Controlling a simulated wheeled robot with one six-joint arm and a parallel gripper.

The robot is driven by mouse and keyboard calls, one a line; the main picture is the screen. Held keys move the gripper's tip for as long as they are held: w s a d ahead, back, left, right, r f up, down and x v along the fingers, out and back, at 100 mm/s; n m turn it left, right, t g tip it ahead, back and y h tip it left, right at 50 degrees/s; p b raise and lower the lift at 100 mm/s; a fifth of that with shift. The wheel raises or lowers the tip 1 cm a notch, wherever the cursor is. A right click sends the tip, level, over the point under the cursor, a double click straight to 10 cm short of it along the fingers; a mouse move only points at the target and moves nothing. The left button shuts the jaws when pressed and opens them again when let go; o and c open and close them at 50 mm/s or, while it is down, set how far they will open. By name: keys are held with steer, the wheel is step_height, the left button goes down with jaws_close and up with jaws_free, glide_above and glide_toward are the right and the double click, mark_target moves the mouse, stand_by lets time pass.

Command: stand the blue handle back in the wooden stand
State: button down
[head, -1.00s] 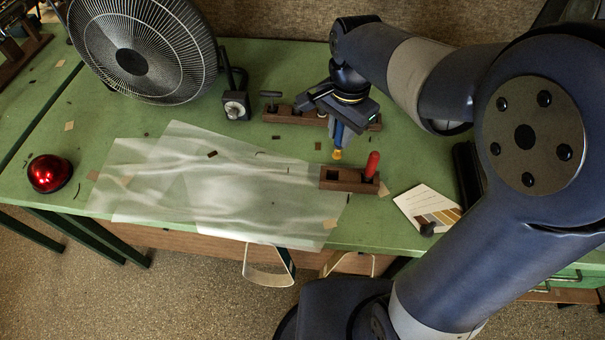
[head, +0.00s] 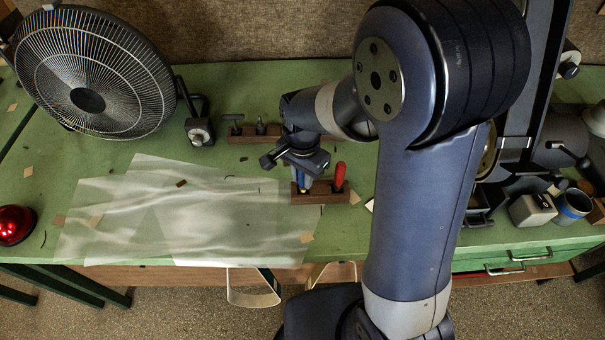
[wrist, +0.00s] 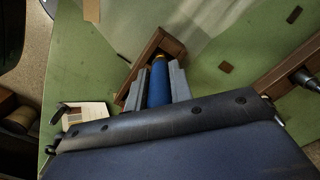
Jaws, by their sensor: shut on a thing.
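The blue handle (head: 302,183) is held upright between the jaws of my gripper (head: 304,172), brass end down. It also shows in the wrist view (wrist: 158,84), with a grey jaw on each side and its brass collar at the stand. The small dark wooden stand (head: 323,197) is right under the handle; its block also shows in the wrist view (wrist: 171,43). The handle's lower end is over or in the left part of the stand; I cannot tell how deep it sits. A red handle (head: 340,176) stands upright in the stand's right part.
Behind my gripper is a longer wooden rack (head: 240,138) with dark tools. A translucent sheet (head: 190,215) lies left of the stand. A fan (head: 88,90) and a red dome (head: 14,225) are further left. A vise and tins (head: 572,205) stand at the right.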

steer(key=shift+f, duration=0.15)
steer(key=c, duration=1.3)
jaws_free()
steer(key=shift+o, duration=0.2)
step_height(320, 180, up, 12)
steer(key=shift+r+b, duration=0.2)
steer(key=shift+b, duration=0.1)
